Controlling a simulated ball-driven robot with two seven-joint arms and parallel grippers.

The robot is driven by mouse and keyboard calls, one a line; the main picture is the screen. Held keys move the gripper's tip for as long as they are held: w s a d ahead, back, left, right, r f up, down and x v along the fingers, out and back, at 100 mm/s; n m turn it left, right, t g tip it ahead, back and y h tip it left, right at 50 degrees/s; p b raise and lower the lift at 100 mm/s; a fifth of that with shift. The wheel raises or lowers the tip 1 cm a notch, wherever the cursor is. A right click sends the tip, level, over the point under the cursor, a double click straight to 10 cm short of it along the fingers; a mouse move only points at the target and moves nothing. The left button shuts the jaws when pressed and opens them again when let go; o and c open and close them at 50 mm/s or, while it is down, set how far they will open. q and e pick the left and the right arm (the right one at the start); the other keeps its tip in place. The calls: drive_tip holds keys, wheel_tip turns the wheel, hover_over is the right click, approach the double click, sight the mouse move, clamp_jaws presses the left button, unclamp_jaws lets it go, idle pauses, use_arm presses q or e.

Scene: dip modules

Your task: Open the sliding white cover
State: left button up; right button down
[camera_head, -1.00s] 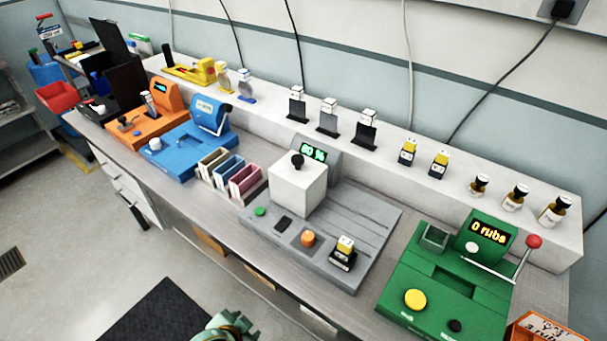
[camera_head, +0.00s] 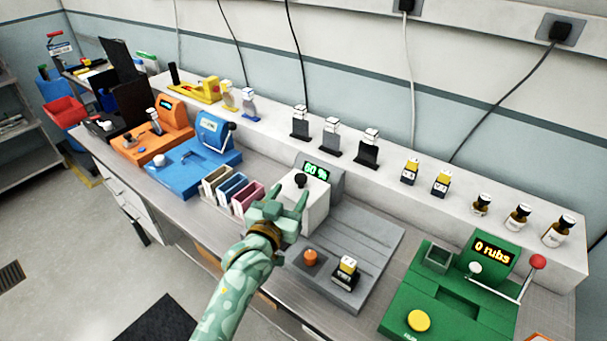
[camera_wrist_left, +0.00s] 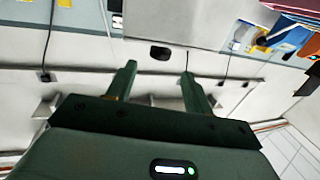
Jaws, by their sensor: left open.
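The white cover (camera_head: 318,207) is a box with a black knob (camera_head: 300,180) on top. It stands at the back left of the grey module (camera_head: 365,240), in front of a green "80 %" display (camera_head: 315,171). My left gripper (camera_head: 287,194) is open, at the near left side of the cover, and hides part of it. From this angle I cannot tell if it touches the cover. In the left wrist view my two fingers (camera_wrist_left: 158,85) are spread with nothing between them. My right gripper is out of view.
Left of the cover stand coloured slots (camera_head: 232,190) and a blue module (camera_head: 185,155). An orange knob (camera_head: 310,257) and a yellow-topped block (camera_head: 346,270) sit on the grey module's front. A green module (camera_head: 450,300) is at right. Grooved grey surface right of the cover is clear.

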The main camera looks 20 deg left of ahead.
use_arm(q)
drive_tip(key=w, duration=0.3)
drive_tip(key=w+b, duration=0.1)
drive_tip(key=w, duration=0.5)
drive_tip(key=shift+d+b, duration=0.3)
drive_tip(key=shift+d, duration=0.1)
